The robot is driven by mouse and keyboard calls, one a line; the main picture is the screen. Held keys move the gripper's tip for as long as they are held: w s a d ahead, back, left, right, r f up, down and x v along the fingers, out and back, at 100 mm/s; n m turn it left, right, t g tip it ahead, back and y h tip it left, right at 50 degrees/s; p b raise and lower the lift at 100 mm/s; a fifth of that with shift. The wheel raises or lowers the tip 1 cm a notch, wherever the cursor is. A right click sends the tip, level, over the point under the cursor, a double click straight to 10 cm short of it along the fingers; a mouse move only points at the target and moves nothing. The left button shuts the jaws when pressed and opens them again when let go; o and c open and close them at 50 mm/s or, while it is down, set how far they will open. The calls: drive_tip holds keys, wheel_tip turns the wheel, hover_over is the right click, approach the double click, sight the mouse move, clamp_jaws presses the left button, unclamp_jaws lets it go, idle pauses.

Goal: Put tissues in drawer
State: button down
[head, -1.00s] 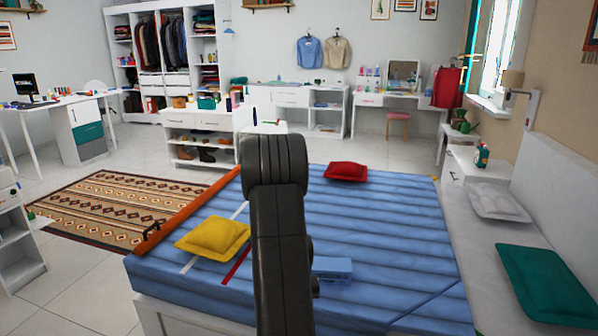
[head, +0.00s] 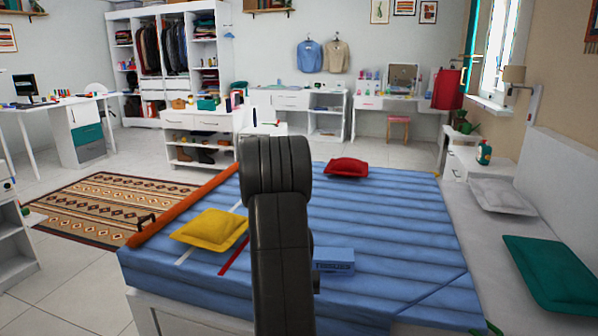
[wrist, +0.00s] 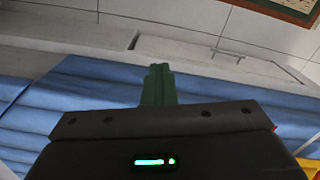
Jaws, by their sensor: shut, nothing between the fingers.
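A blue box (head: 333,261), which looks like the tissues, lies on the blue bed (head: 390,230), just right of my dark arm. My gripper is hidden behind my arm in the head view. In the wrist view my gripper (wrist: 158,85) shows as narrow green fingers, shut and empty, ahead of its dark body. Beyond the fingers is a pale panel with a small dark handle (wrist: 240,58); I cannot tell whether it is a drawer front. A white bedside cabinet (head: 455,165) stands at the bed's far right. The box cannot be made out in the wrist view.
A yellow cushion (head: 209,230) and a red cushion (head: 346,167) lie on the bed. An orange roll (head: 185,208) runs along its left edge. A patterned rug (head: 100,205) lies left of the bed. Open floor (head: 75,275) shows at the front left.

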drive_tip(key=shift+w+f+b, duration=0.15)
drive_tip(key=shift+f+b, duration=0.7)
drive_tip(key=shift+b, duration=0.55)
drive_tip(key=shift+w+f+b, duration=0.1)
drive_tip(key=shift+f+b, duration=0.7)
drive_tip(key=shift+b, duration=0.55)
drive_tip(key=shift+r, duration=0.1)
wheel_tip(320, 180, up, 12)
drive_tip(key=s+p, duration=0.2)
drive_tip(key=p, duration=2)
wheel_tip(320, 180, down, 14)
drive_tip(key=w+b, duration=0.2)
drive_tip(key=b, duration=2.3)
drive_tip(key=s+d+r+m, duration=0.3)
drive_tip(key=d+r+m, duration=0.1)
drive_tip(key=d+m, duration=0.6)
drive_tip(key=m, duration=0.3)
drive_tip(key=shift+d+r+m, duration=0.15)
drive_tip(key=shift+d+m, duration=0.2)
drive_tip(key=shift+m, duration=0.05)
